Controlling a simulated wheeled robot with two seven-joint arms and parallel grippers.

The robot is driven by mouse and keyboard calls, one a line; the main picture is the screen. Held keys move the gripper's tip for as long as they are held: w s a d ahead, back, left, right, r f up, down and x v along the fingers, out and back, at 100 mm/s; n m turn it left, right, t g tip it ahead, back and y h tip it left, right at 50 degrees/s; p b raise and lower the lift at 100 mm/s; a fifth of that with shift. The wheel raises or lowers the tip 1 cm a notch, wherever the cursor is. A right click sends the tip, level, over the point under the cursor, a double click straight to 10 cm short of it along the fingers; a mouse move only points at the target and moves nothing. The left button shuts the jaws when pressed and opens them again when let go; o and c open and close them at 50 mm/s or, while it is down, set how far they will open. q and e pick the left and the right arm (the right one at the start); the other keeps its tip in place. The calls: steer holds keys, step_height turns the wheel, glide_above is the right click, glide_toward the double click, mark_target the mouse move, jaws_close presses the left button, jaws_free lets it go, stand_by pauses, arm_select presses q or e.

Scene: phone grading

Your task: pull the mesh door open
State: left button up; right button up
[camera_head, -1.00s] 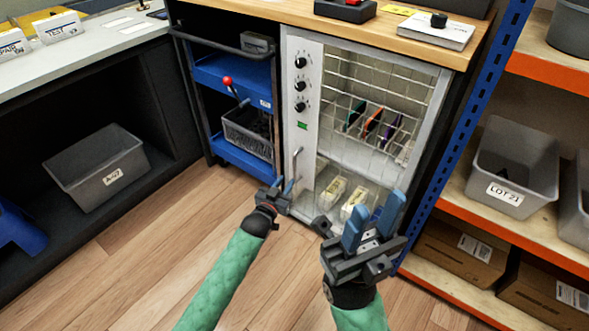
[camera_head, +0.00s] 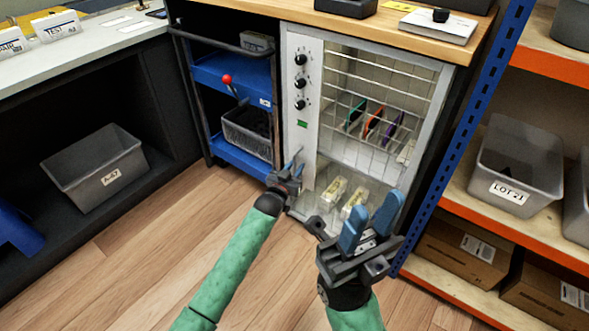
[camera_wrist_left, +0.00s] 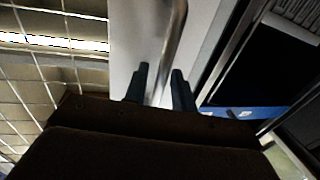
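The mesh door (camera_head: 376,122) is a pale frame with a wire grid on the front of the cabinet, and it looks shut. Its upright metal handle (camera_head: 300,158) is low on the left, partly hidden by my left gripper (camera_head: 293,169). In the left wrist view the handle (camera_wrist_left: 172,38) runs down between the dark fingertips of my left gripper (camera_wrist_left: 160,72), which are apart on either side of it. Whether they touch it cannot be told. My right gripper (camera_head: 371,206) is open and empty, in front of the door's lower part.
A blue-shelved cart (camera_head: 222,75) with a wire basket (camera_head: 247,135) stands left of the door. A blue rack post (camera_head: 470,110) and shelves with a grey bin (camera_head: 515,165) stand to the right. The wood floor (camera_head: 150,235) in front is clear.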

arm_select(q)
jaws_close()
steer(key=shift+s, duration=0.1)
